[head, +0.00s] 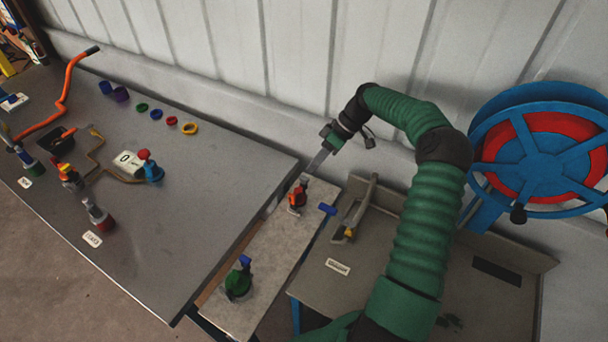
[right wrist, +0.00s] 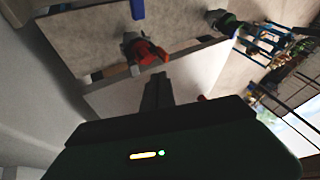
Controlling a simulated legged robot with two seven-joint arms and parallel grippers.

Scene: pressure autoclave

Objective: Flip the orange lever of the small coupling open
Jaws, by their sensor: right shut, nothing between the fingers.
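A small coupling with an orange-red lever (head: 298,197) stands on the narrow grey board between the two tables. It also shows in the right wrist view, where its orange-red part (right wrist: 148,52) lies just beyond my fingers. Whether the lever is open or closed is too small to tell. My right gripper (head: 317,163) is shut and empty, with its fingers pointing down, behind the coupling and apart from it. The shut fingers also show in the right wrist view (right wrist: 158,92). My left gripper is not in view.
A green coupling (head: 238,281) stands at the board's near end. A blue piece (head: 327,209) sits at the board's right edge. A metal handle (head: 357,215) is on the right table. A blue and red reel (head: 545,150) stands at right. The wall (head: 300,60) is close behind.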

